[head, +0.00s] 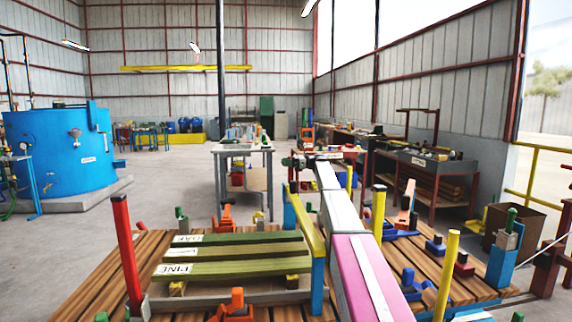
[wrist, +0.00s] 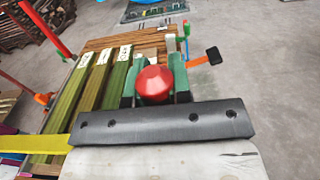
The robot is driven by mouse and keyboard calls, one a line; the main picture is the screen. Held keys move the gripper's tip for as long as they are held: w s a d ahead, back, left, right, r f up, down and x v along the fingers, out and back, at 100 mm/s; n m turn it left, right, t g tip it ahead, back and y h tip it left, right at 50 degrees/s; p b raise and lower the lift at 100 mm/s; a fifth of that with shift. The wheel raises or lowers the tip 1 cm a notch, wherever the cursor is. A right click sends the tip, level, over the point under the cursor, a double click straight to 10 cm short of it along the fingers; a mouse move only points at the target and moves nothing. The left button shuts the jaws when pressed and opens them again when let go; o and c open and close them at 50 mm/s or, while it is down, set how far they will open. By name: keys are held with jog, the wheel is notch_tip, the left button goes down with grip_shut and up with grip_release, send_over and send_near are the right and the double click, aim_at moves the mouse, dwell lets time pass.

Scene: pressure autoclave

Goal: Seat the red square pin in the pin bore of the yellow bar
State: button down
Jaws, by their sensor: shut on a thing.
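My gripper (wrist: 155,72) is shut on the red pin (wrist: 153,86) in the wrist view, with one green finger on each side of it. The pin's rounded red head faces the camera. Its square shank is hidden below the head. The yellow bar (wrist: 34,143) runs in from the left edge of the wrist view, left of the gripper and apart from the pin. In the head view the yellow bar (head: 305,222) stands beside my arm, running from a blue post toward the viewer. Its pin bore cannot be made out in either view.
Green slats (head: 235,252) lie on the wooden bench (head: 80,290). A red post (head: 126,245) stands at left, and yellow posts (head: 447,272) at right. Orange clamps (head: 227,217) and blue blocks crowd the bench. A blue autoclave (head: 55,150) stands far left.

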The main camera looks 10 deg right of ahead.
aim_at(286, 186)
jog(key=shift+f, duration=4.45)
jog(key=c, duration=1)
grip_release()
jog(key=shift+d, duration=0.1)
jog(key=shift+d, duration=3.65)
